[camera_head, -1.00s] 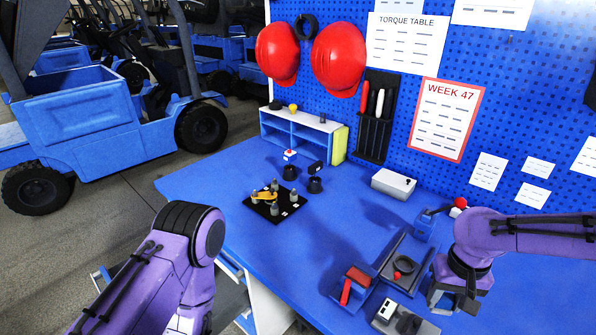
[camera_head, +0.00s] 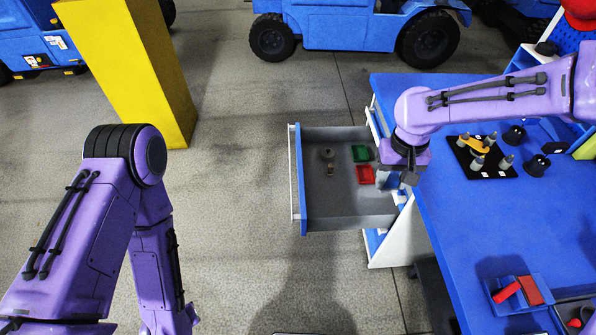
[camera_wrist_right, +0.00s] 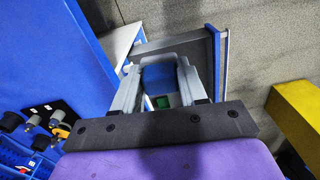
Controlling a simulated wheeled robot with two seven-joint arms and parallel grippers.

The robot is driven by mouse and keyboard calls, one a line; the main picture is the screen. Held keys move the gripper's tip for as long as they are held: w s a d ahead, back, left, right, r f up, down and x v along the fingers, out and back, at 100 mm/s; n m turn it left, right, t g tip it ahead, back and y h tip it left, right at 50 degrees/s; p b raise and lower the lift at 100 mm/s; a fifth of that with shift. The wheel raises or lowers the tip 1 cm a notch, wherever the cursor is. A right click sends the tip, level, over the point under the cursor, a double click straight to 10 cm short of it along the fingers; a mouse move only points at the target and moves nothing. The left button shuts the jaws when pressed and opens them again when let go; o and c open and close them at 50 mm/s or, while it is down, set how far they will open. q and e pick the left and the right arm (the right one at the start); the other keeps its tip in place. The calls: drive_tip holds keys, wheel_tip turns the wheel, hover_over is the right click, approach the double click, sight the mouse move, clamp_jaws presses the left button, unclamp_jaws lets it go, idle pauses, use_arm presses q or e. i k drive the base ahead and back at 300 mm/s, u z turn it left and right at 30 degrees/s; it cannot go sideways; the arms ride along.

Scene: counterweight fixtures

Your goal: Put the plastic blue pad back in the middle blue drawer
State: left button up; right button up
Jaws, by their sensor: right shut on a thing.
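The open drawer (camera_head: 301,180) has a blue front and a grey inside. It juts out to the left from under the workbench, and which level it is I cannot tell for sure. My right gripper (camera_head: 395,180) is over the drawer's inner right end, beside the bench edge. In the right wrist view the gripper (camera_wrist_right: 157,66) is shut on the blue pad (camera_wrist_right: 158,80), which sits between its fingers above the drawer.
The drawer holds a red pad (camera_head: 365,174), a green pad (camera_head: 360,153) and small grey parts (camera_head: 328,154). The bench top (camera_head: 460,240) bears a black fixture plate (camera_head: 483,158). A yellow post (camera_head: 130,70) stands behind on the open floor.

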sight(333, 189)
drive_tip(key=u, duration=0.7)
drive_tip(key=i, duration=1.85)
drive_tip(key=z, duration=2.35)
